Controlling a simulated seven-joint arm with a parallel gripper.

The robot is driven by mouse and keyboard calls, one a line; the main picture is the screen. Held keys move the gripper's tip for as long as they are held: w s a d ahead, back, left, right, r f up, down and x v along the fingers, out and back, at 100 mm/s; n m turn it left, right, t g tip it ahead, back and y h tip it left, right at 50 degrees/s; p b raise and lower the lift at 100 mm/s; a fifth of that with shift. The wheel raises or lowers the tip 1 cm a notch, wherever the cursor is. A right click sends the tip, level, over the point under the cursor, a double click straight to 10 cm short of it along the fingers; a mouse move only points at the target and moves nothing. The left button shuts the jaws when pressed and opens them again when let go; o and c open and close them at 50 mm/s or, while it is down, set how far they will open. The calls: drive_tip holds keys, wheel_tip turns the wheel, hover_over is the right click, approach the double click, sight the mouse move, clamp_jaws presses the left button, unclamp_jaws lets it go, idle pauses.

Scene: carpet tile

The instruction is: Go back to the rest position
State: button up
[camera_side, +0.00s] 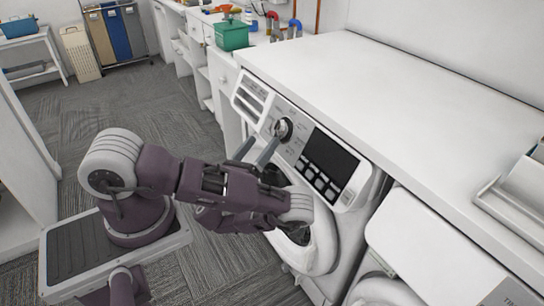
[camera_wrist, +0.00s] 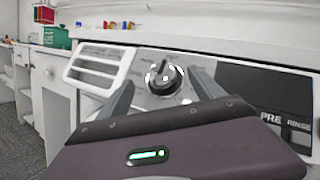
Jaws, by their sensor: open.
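My gripper (camera_side: 256,150) is in front of the washing machine's control panel, with its two grey fingers pointing up toward the panel. In the wrist view my gripper (camera_wrist: 163,90) shows its fingers spread apart. The round black-and-silver dial (camera_wrist: 163,77) appears between them, with nothing visibly held. In the side view the dial (camera_side: 283,129) is just beyond the fingertips. I cannot tell whether a finger touches it. The washing machine (camera_side: 352,214) stands under the counter, and my arm hides part of its front and round door.
A white counter (camera_side: 400,105) runs above the machine. A second white machine (camera_side: 430,250) stands to its right. A green box (camera_side: 232,35) and colored items sit on the far counter. Grey carpet floor (camera_side: 110,100) is open to the left. A hamper (camera_side: 80,53) and sorter bags stand far back.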

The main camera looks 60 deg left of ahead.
wheel_tip(320, 180, up, 11)
drive_tip(key=s+a+n+g+y, duration=0.25)
drive_tip(key=n+g+y, duration=0.35)
drive_tip(key=n+y, duration=0.3)
drive_tip(key=s+a+r+n+g+y, duration=0.15)
drive_tip(key=s+r+n+g, duration=0.65)
drive_tip(key=s+n+g, duration=0.8)
drive_tip(key=s+d+f+n+g+h, duration=0.1)
drive_tip(key=s+d+n+g+h, duration=0.2)
drive_tip(key=d+h, duration=0.65)
drive_tip(key=w+d+r+t+h, duration=0.1)
drive_tip(key=d+r+t+h, duration=0.2)
drive_tip(key=d+t+h, duration=0.2)
drive_tip(key=w+d+r+m+t+h, duration=0.1)
drive_tip(key=d+r+t+h, duration=0.2)
drive_tip(key=d, duration=0.6)
drive_tip(key=t+h, duration=0.2)
drive_tip(key=t, duration=0.1)
drive_tip(key=shift+w+r+m, duration=0.2)
drive_tip(key=shift+r+m, duration=0.1)
drive_tip(key=shift+r, duration=0.05)
